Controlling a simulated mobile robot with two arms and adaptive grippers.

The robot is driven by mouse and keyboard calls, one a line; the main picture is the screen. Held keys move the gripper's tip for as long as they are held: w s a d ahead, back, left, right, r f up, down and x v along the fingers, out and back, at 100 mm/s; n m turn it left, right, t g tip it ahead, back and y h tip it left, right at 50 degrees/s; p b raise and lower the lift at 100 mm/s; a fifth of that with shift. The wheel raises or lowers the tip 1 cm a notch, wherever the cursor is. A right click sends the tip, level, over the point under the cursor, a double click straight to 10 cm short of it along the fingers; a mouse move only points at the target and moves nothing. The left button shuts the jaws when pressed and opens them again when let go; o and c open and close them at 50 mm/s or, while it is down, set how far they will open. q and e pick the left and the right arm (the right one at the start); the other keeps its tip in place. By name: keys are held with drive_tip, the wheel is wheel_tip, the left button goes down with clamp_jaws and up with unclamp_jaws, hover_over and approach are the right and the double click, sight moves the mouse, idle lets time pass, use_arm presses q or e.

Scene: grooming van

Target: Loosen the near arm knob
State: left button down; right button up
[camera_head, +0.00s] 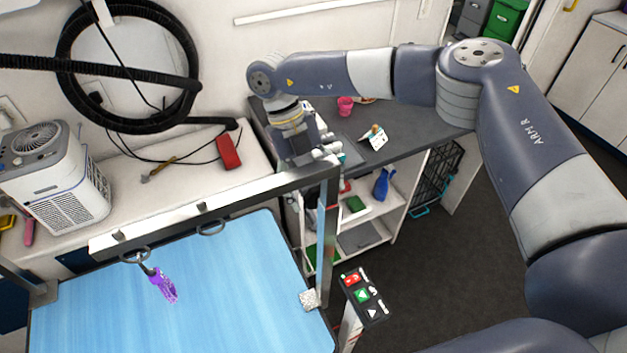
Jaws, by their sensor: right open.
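A silver grooming arm (255,194) spans the blue grooming table (190,290) as a horizontal bar. It meets an upright post (326,245) at the table's right edge. My right gripper (322,153) is open, pointing down at the corner where the bar meets the post. I cannot make out the near arm knob; the gripper may hide it. Whether the fingers touch the bar is unclear. Small dark fittings and loops sit along the bar, and a purple item (163,286) hangs from the left loop. My left gripper is not in view.
A dark counter (415,130) with small items stands behind the gripper, above white shelves (378,222). A button panel (363,294) stands right of the post. A white dryer unit (50,185) and a black hose (62,45) are at left. Grey floor is open at right.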

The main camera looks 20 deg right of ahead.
drive_tip(key=shift+c, duration=0.9)
drive_tip(key=c, duration=0.9)
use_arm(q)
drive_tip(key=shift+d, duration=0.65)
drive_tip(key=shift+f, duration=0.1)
use_arm(e)
drive_tip(key=shift+f, duration=0.1)
